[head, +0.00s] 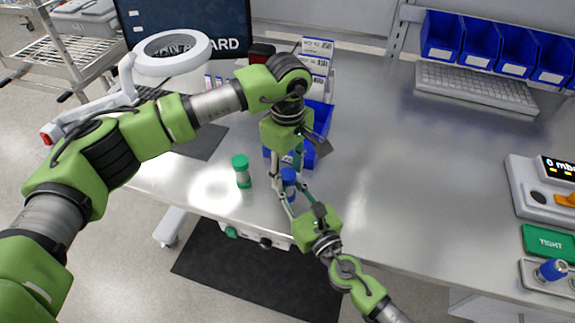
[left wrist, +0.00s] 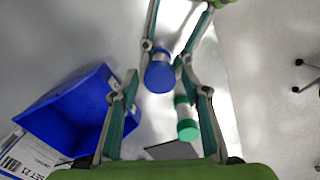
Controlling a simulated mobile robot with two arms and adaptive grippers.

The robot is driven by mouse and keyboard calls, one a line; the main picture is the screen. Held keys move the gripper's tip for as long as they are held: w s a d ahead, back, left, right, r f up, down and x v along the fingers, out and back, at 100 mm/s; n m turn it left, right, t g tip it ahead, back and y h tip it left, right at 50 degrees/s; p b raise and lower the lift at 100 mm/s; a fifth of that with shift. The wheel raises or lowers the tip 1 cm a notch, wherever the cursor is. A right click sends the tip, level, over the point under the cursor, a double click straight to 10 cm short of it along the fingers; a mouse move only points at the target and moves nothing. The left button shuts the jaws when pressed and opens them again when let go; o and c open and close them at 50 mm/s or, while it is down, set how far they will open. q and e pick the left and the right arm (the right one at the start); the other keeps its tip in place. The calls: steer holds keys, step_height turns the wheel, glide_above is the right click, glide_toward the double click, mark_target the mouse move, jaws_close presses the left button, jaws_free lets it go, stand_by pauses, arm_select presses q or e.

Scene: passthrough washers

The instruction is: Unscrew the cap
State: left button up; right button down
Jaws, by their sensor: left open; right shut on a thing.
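A small container with a blue cap (head: 288,177) is near the front edge of the bench; its cap also shows in the left wrist view (left wrist: 159,75). My right gripper (head: 292,190) is shut on this container from the front, its fingers on either side; they enter from the top in the left wrist view. My left gripper (head: 287,163) points down from above and is open. In the left wrist view its fingertips (left wrist: 157,72) lie on both sides of the blue cap, apparently without closing on it. The container's lower body is mostly hidden by fingers.
A blue bin (head: 322,121) stands just behind my left gripper. A green TIGHT sign (head: 550,243) and another blue-capped piece (head: 552,269) are at the right. The bench middle (head: 420,180) is clear.

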arm_select(q)
steer(key=c, duration=1.1)
steer(key=n, duration=0.7)
steer(key=shift+n, duration=0.4)
steer(key=n, duration=0.5)
steer(key=shift+n, duration=0.4)
steer(key=n, duration=0.3)
steer(key=shift+r+n, duration=0.1)
steer(key=shift+n, duration=0.3)
steer(key=n, duration=0.3)
steer(key=shift+n, duration=0.4)
steer(key=shift+r, duration=0.25)
